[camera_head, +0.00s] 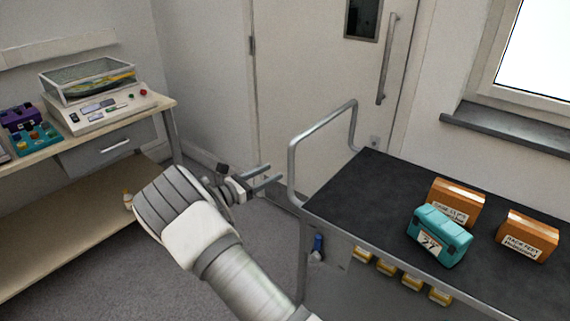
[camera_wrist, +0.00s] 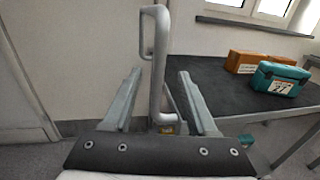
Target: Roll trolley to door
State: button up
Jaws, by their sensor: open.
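The trolley (camera_head: 345,200) has a dark top and a metal push handle (camera_head: 292,160) at its left end. In the head view my gripper (camera_head: 268,178) is just left of the handle, its fingers pointing towards it. In the wrist view the handle (camera_wrist: 156,70) stands upright between the two open fingers of my gripper (camera_wrist: 155,98). I cannot tell whether either finger touches it. The door (camera_head: 320,90) is closed behind the trolley, with a small window and a long vertical pull bar (camera_head: 388,60).
On the trolley are a teal case (camera_head: 440,236) marked 27 and two orange-brown boxes (camera_head: 528,235). Yellow items show on a lower level. A workbench (camera_head: 165,102) with an instrument (camera_head: 100,105) stands at the left. Grey floor lies between bench and trolley. A window sill (camera_head: 500,124) is at the right.

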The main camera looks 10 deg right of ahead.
jog(key=v, duration=0.5)
jog(key=shift+s+a, duration=0.1)
jog(key=shift+a, duration=0.2)
jog(key=s+d+r+m+g+y+p, duration=0.5)
jog(key=s+d+r+m+g+y, duration=0.2)
jog(key=s+d+r+m, duration=0.6)
jog(key=s+a+r+m+t+y+p, duration=0.1)
jog(key=s+a+r+m+y+p, duration=0.1)
jog(key=s+r, duration=0.3)
jog(key=s+a+r+m+t+y+p, duration=0.2)
jog(key=s+r+m+y, duration=0.2)
jog(key=s, duration=0.7)
jog(key=s+a+r+m+t+y+p, duration=0.1)
jog(key=s+a+r+m+y+p, duration=0.1)
jog(key=s+r, duration=0.4)
jog(key=shift+s+r+m+y, duration=0.3)
jog(key=shift+s+m+y, duration=0.2)
jog(key=shift+s+m, duration=0.7)
